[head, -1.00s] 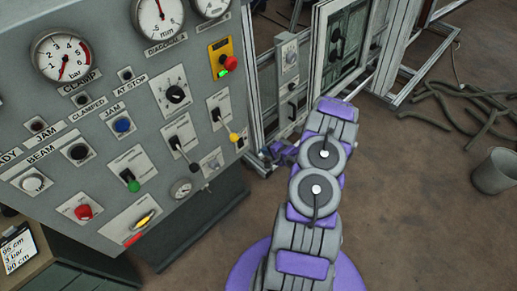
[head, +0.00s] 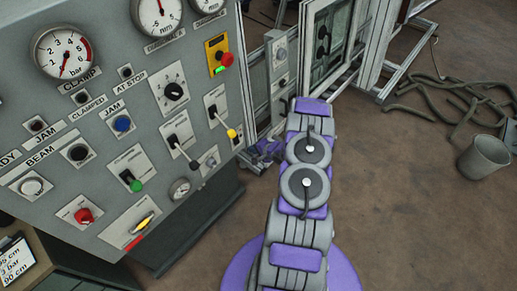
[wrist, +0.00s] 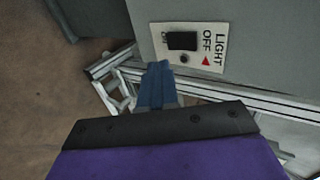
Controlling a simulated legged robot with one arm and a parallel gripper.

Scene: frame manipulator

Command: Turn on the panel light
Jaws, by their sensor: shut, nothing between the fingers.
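The light switch plate (wrist: 190,46) shows in the wrist view, on a grey panel face. It is white, labelled LIGHT and OFF, with a red arrow beside OFF. Its black rocker (wrist: 182,41) sits above a small dark round part. My gripper (wrist: 158,72) is shut and empty, its blue fingertips just below and left of the rocker in the picture. I cannot tell whether they touch the plate. In the head view my gripper (head: 264,150) is at the right edge of the grey control panel (head: 100,160); the light switch is not seen there.
The panel front carries gauges, a red button (head: 226,58), a yellow-knobbed lever (head: 231,134) and several other controls. A metal frame (head: 325,50) stands behind my gripper. A bucket (head: 485,157) and loose hose (head: 445,98) lie right; the floor between is clear.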

